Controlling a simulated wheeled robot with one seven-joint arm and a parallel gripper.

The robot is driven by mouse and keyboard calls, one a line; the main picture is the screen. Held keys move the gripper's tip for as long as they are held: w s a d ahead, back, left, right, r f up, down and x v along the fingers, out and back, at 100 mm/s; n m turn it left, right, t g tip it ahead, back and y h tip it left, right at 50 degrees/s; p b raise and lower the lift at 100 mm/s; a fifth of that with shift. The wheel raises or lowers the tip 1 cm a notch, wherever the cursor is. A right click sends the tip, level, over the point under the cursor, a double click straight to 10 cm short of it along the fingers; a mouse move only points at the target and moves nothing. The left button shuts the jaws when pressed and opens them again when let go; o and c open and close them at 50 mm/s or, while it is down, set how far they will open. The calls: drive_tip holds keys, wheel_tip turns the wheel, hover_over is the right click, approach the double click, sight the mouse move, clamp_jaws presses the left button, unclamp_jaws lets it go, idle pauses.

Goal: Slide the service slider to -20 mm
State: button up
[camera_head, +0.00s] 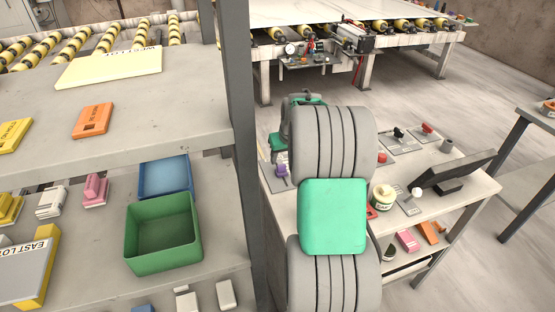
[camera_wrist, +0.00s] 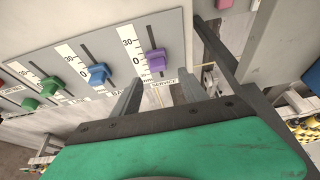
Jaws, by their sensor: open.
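The service slider has a purple knob (camera_wrist: 156,61) on a grey panel (camera_wrist: 174,30) in the wrist view. The label below its slot reads SERVICE. The knob sits close beside the 0 mark, with the 30 mark above it; its exact reading is not clear. My gripper (camera_wrist: 161,82) is open and empty. Its two fingers point at the panel, just below the purple knob and to either side of it, and look apart from the knob. In the head view my arm covers the middle, and the slider panel cannot be made out.
A blue knob (camera_wrist: 99,74), a green knob (camera_wrist: 48,86) and another green one (camera_wrist: 30,105) sit left of the purple knob. In the head view, shelves with a green bin (camera_head: 163,232) stand left. A workbench (camera_head: 455,190) with knobbed plates and a dark screen (camera_head: 457,170) stands right.

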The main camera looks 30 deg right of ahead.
sight(281, 165)
drive_tip(key=p+x, duration=0.1)
drive_tip(key=x, duration=0.5)
drive_tip(key=shift+d, duration=0.2)
drive_tip(key=shift+s, duration=0.1)
drive_tip(key=shift+c, duration=0.5)
clamp_jaws()
drive_tip(key=shift+a, duration=0.1)
idle(0.4)
